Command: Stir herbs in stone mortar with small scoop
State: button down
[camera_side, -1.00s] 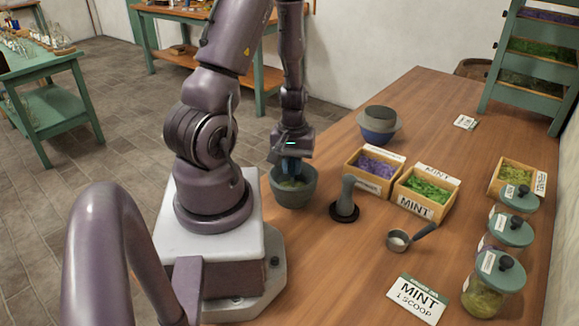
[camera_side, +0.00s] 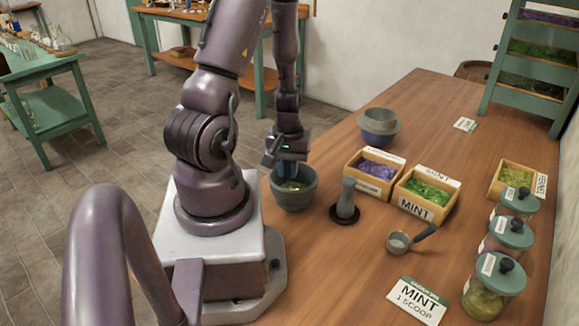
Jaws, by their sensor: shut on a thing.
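The grey stone mortar (camera_side: 294,200) stands on the table just right of my base, with some green herbs (camera_side: 297,185) showing inside. My gripper (camera_side: 288,168) points down into the mortar's mouth from above. It is shut on a small slim tool whose lower end is inside the mortar. The tool is mostly hidden by the gripper and the rim, so I cannot make out its shape. A separate round scoop with a dark handle (camera_side: 398,242) lies on the table to the right.
A dark pestle (camera_side: 346,200) stands upright on its base close right of the mortar. Wooden boxes of purple herbs (camera_side: 375,170) and green mint (camera_side: 428,190) stand behind it. Stacked bowls (camera_side: 379,130) are farther back. Lidded jars (camera_side: 487,290) and a mint card (camera_side: 418,300) are at the right.

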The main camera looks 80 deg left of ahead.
jog(key=shift+w+d, duration=0.1)
jog(key=shift+w, duration=0.05)
jog(key=shift+r, duration=0.1)
jog(key=shift+r, duration=4.5)
